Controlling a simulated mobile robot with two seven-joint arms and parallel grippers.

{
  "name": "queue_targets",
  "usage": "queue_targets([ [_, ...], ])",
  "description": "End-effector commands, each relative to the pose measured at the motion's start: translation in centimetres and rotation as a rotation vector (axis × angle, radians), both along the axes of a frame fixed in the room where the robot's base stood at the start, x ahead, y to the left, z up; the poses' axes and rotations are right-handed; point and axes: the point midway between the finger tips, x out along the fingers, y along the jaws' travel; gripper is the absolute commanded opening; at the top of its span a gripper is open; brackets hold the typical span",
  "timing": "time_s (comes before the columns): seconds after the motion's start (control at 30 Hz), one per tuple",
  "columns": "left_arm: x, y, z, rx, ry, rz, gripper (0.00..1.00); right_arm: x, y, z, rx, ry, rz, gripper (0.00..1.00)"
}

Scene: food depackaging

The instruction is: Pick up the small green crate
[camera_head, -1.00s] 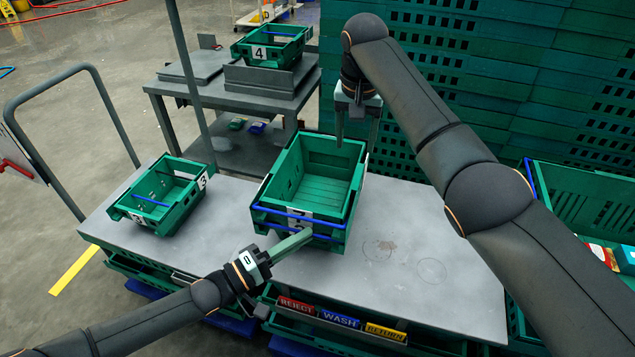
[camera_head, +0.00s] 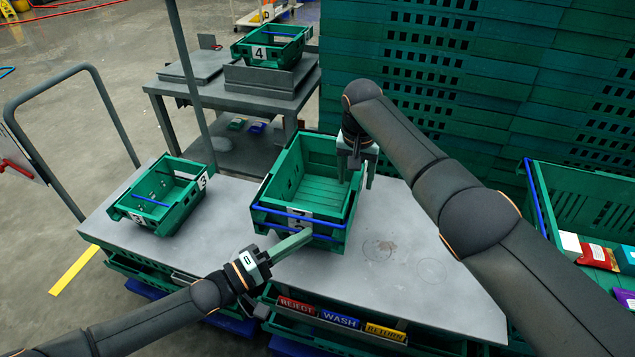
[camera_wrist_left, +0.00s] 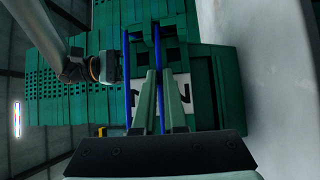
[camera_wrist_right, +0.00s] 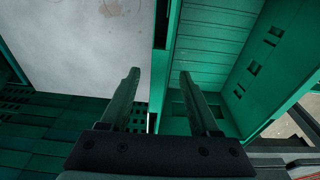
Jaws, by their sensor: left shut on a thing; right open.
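The green crate (camera_head: 318,190) stands upright in the middle of the grey table, with a number label and blue bars on its near end. It is empty. My left gripper (camera_head: 306,236) is shut at the crate's near end. My right gripper (camera_head: 356,174) is open at the crate's right wall. In the right wrist view its fingers (camera_wrist_right: 160,82) stand on either side of that wall's rim (camera_wrist_right: 166,40).
A smaller green crate labelled 3 (camera_head: 150,207) sits at the table's left. Crate 4 (camera_head: 268,52) stands on the rear bench. Stacked green crates (camera_head: 470,75) rise behind. A crate with packages (camera_head: 575,200) is at right. The table's right part (camera_head: 430,275) is clear.

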Motion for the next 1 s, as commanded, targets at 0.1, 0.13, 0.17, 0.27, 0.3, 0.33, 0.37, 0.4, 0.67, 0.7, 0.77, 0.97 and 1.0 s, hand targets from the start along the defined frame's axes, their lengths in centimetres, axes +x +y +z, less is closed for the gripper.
queue_targets([
  [0.1,0.0,0.01,-0.02,0.0,0.0,0.0,0.0,0.06,0.0,-0.62,0.0,0.0,0.001,0.63],
  [0.13,0.0,0.01,-0.02,0.0,0.0,0.0,0.0,0.06,-0.01,-0.68,0.0,0.0,0.001,0.63],
  [0.17,0.0,0.01,-0.02,0.0,0.0,0.0,0.0,0.07,-0.01,-0.7,0.0,0.0,0.001,0.63],
  [0.27,0.0,0.01,-0.02,0.0,0.0,0.0,0.0,0.08,0.0,-0.69,0.0,0.0,0.001,0.63],
  [0.3,0.0,0.01,-0.02,0.0,0.0,0.0,0.0,0.08,0.0,-0.68,0.0,0.0,0.001,0.63],
  [0.33,0.0,0.01,-0.02,0.0,0.0,0.0,0.0,0.08,0.0,-0.68,0.0,0.0,0.001,0.63],
  [0.37,0.0,0.01,-0.02,0.0,0.0,0.0,0.0,0.08,-0.01,-0.68,0.0,0.0,0.001,0.59],
  [0.4,0.0,0.01,-0.02,0.0,0.0,0.0,0.0,0.08,-0.01,-0.67,0.0,0.0,0.001,0.55],
  [0.67,0.0,0.01,-0.02,0.0,0.0,0.0,0.0,0.09,-0.01,-0.64,0.0,0.0,0.001,0.26],
  [0.7,0.0,0.01,-0.02,0.0,0.0,0.0,0.0,0.09,-0.01,-0.64,0.0,0.0,0.001,0.21],
  [0.77,0.0,0.01,-0.02,0.0,0.0,0.0,0.0,0.08,-0.02,-0.64,0.0,0.0,0.001,0.14],
  [0.97,0.0,0.01,-0.02,0.0,0.0,0.0,0.0,0.09,-0.03,-0.63,0.0,0.0,0.001,0.0],
  [1.0,0.0,0.01,-0.02,0.0,0.0,0.0,0.0,0.09,-0.04,-0.64,0.0,0.0,0.001,0.0],
])
